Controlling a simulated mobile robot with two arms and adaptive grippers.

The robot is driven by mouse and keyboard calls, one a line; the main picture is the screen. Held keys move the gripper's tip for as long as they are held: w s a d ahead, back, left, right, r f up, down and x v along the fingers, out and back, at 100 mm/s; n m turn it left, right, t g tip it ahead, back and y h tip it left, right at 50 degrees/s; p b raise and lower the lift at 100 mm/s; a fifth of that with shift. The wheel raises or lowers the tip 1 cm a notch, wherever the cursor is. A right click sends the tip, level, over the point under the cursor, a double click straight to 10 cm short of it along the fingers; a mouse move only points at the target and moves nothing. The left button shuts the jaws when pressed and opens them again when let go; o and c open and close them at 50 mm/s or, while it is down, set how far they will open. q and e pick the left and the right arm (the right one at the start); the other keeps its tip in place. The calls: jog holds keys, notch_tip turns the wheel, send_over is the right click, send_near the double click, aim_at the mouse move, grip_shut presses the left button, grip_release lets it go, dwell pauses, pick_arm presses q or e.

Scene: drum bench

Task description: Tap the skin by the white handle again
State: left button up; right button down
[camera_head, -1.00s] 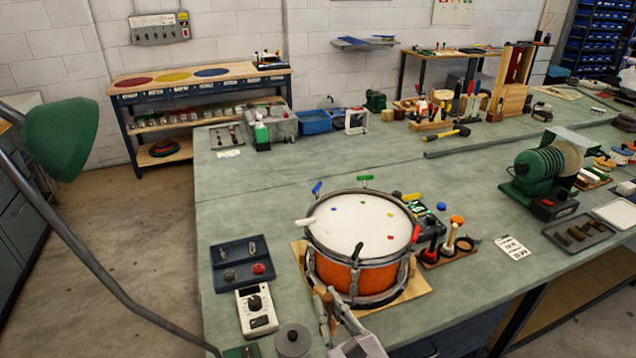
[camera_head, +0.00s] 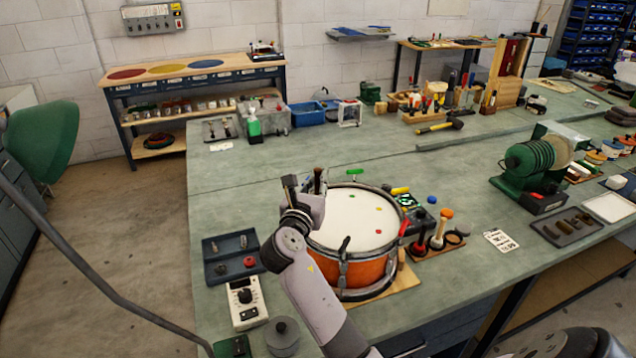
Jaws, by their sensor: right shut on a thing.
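The orange drum (camera_head: 365,270) stands on a wooden board, with its white skin (camera_head: 345,215) facing up and small coloured dots on it. Green (camera_head: 355,173), yellow (camera_head: 400,190), red (camera_head: 403,228) and black (camera_head: 345,244) handles show around its rim. The white handle, at the rim's left earlier, is hidden behind my right gripper (camera_head: 304,184). That gripper is over the drum's left edge, shut on a brown, dark-ended tool (camera_head: 318,179) that points up. The tool's lower part is hidden, and I cannot tell whether it touches the skin.
A dark tray (camera_head: 228,268), a white meter (camera_head: 245,309) and a round grey weight (camera_head: 282,335) lie left of the drum. A holder with upright tools (camera_head: 437,247) stands close on the right.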

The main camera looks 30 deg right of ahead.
jog(key=shift+f, duration=0.25)
jog(key=shift+f+b, duration=0.55)
jog(key=shift+b, duration=0.45)
jog(key=shift+f, duration=0.25)
notch_tip(320, 180, down, 4)
jog(key=shift+f+b, duration=0.1)
jog(key=shift+b, duration=1.05)
notch_tip(320, 180, up, 6)
jog(key=p, duration=0.6)
jog(key=shift+f+p, duration=0.1)
jog(key=shift+p, duration=0.3)
jog(key=shift+f, duration=0.15)
